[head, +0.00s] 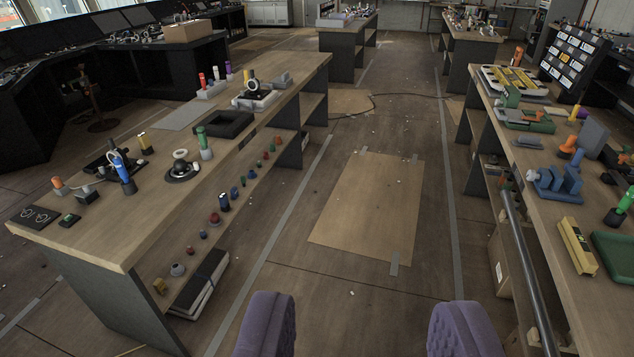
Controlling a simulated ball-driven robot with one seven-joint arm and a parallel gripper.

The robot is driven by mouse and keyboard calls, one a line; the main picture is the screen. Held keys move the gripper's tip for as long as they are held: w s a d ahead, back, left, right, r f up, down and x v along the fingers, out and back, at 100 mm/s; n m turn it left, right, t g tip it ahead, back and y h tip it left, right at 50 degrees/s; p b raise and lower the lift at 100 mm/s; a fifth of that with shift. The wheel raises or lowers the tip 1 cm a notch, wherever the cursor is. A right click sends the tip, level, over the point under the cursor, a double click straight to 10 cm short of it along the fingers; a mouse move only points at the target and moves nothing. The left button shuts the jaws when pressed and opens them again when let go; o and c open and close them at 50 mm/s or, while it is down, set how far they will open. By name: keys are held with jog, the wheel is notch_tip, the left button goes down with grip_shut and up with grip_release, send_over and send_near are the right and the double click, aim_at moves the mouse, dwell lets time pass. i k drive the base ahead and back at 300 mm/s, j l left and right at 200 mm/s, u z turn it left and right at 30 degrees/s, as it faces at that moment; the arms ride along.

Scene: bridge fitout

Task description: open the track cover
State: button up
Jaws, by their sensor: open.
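I cannot make out for sure which thing is the track cover. A flat pale panel (367,207) lies on the aisle floor ahead, with grey tape at its edges. My gripper (362,300) shows as two purple padded fingers at the bottom. They are wide apart with only floor seen between them, and nothing is held. The panel lies ahead of the fingers in the picture.
A long wooden bench (120,227) with small tools runs along the left, with knobs on its lower shelf. Another bench (550,262) on the right holds coloured fixtures, and a dark rail (525,260) runs along its front. The aisle between is open.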

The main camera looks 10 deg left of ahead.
aim_at(284, 78)
jog(key=i+u, duration=0.2)
jog(key=i, duration=5.3)
jog(key=i+z, duration=0.1)
jog(key=i, duration=0.35)
jog(key=i+j+z, duration=0.1)
jog(key=i, duration=0.3)
jog(key=i+j+z, duration=0.15)
jog(key=i, duration=0.3)
jog(key=i+j+z, duration=0.1)
jog(key=i, duration=0.3)
jog(key=j, duration=0.1)
